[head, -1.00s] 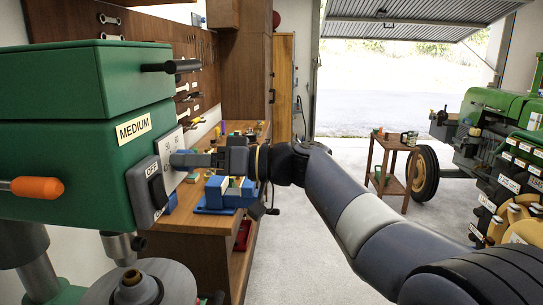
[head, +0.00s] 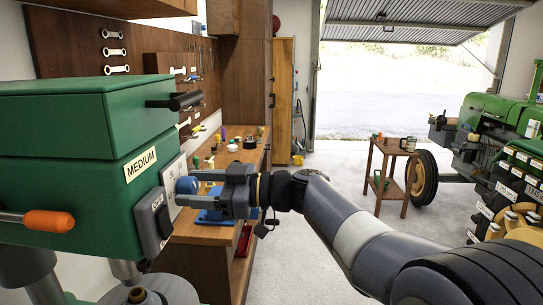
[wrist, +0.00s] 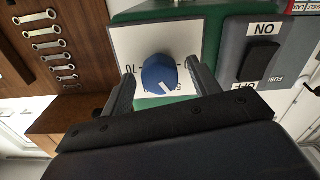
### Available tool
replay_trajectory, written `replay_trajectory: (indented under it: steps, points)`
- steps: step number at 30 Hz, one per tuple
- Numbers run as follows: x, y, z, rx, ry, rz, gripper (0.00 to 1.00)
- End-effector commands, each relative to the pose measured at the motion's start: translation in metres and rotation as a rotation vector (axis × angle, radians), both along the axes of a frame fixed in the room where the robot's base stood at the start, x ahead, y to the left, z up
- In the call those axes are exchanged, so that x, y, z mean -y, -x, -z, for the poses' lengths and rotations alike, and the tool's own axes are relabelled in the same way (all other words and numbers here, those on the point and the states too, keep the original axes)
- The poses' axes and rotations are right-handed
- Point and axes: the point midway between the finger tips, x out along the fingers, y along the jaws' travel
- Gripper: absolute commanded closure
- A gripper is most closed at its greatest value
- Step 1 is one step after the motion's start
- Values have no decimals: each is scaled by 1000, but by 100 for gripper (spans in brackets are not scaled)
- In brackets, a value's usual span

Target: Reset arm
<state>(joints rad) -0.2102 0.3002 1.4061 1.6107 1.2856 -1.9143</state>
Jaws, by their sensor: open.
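My gripper (head: 193,189) is at the front panel of a green machine (head: 85,150) labelled MEDIUM. In the wrist view, its two dark fingers (wrist: 160,73) stand open on either side of a round blue knob (wrist: 160,76). Gaps show between the fingers and the knob. The knob has a white pointer line and sits on a white dial plate (wrist: 130,42) with printed numbers. My arm reaches in from the lower right.
A dark ON/OFF switch (wrist: 258,60) sits beside the dial. A wooden workbench (head: 215,232) with a blue vise (head: 213,216) lies behind my gripper. An orange-tipped handle (head: 50,221) sticks out at left. A small cart (head: 390,170) and green tractor (head: 490,120) stand right.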

Motion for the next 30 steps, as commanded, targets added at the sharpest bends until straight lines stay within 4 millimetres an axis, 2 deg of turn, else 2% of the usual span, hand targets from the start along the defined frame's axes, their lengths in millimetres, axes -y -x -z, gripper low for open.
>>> replay_trajectory:
  steps: [1,6,15,21,30]
  points:
    - [12,0,3,0,-1,5,42]
    - [45,2,3,-1,-1,6,42]
    - [88,6,2,-4,0,3,42]
    - [99,7,1,-6,-1,1,42]
    - [99,8,0,-6,-1,1,42]
